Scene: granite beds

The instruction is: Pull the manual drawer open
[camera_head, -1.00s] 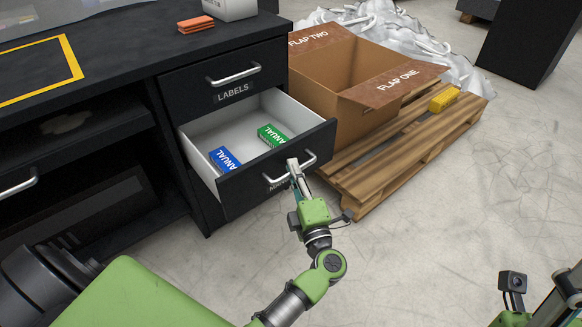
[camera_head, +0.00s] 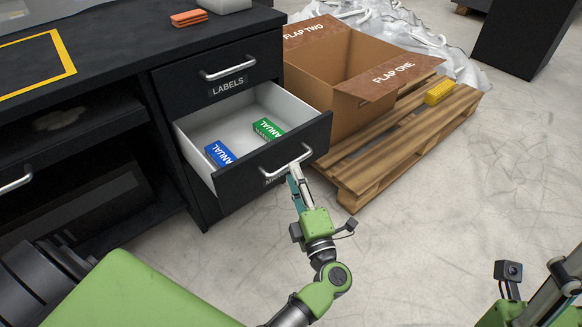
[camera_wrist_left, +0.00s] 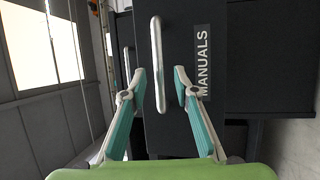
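The manuals drawer (camera_head: 262,169) is pulled out of the black bench, its white inside showing a blue box (camera_head: 219,154) and a green box (camera_head: 267,129). Its bar handle (camera_head: 288,166) is on the front, and the handle (camera_wrist_left: 158,65) also shows in the left wrist view beside the MANUALS label (camera_wrist_left: 202,60). My left gripper (camera_head: 295,172) is at the handle. In the left wrist view its fingers (camera_wrist_left: 160,82) are spread on either side of the bar, with a clear gap on the label side. My right gripper (camera_head: 563,283) is cut off at the lower right.
The closed LABELS drawer (camera_head: 220,72) is directly above. An open cardboard box (camera_head: 335,75) and a yellow object (camera_head: 439,91) sit on a wooden pallet (camera_head: 385,166) right of the drawer. An orange item (camera_head: 189,18) lies on the bench top. The floor in front is clear.

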